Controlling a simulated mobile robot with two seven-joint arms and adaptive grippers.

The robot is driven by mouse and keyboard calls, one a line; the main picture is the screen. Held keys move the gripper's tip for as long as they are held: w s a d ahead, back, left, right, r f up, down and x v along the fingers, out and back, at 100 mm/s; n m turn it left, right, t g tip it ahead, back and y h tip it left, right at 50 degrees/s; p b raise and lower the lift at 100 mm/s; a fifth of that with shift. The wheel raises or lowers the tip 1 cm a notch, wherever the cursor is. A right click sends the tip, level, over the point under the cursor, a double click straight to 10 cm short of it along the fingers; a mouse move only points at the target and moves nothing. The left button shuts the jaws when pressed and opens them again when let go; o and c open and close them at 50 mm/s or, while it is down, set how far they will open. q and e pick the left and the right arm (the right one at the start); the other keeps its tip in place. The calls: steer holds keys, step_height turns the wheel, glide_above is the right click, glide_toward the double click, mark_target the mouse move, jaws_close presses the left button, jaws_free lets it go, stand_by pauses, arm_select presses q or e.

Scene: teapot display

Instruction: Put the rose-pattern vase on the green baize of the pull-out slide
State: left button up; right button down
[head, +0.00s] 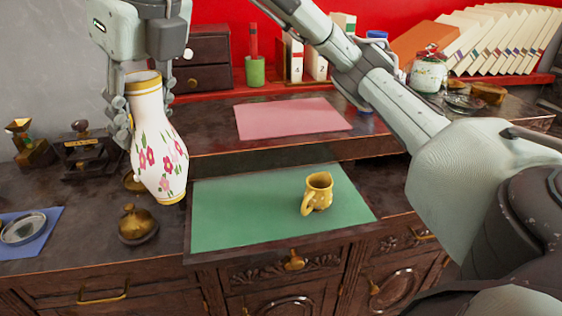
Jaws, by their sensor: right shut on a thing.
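The rose-pattern vase (160,150) is white with pink flowers, green leaves and a yellow rim, and it hangs tilted in the head view, its base toward the right. My right gripper (142,103) comes down from above and is shut on its neck and upper body. The vase's base overlaps the left edge of the green baize in the picture; it looks held above the surface. The green baize (240,215) covers the pull-out slide (191,258) of the dark wooden cabinet. My left gripper is not in view.
A small brass pot (136,222) stands just left of the slide. A pink mat (291,119) lies on the raised shelf behind. My right arm spans the right side.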

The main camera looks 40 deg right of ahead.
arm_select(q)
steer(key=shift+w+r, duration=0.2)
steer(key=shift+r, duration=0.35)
arm_select(e)
steer(key=s+d+f, duration=0.1)
steer(key=d+f, duration=0.9)
steer(key=d, duration=0.1)
steer(key=shift+s+f, duration=0.35)
steer(key=shift+f, duration=0.05)
arm_select(q)
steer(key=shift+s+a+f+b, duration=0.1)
steer(key=shift+b, duration=0.3)
arm_select(e)
steer(key=shift+f, duration=0.15)
steer(key=c, duration=1)
jaws_free()
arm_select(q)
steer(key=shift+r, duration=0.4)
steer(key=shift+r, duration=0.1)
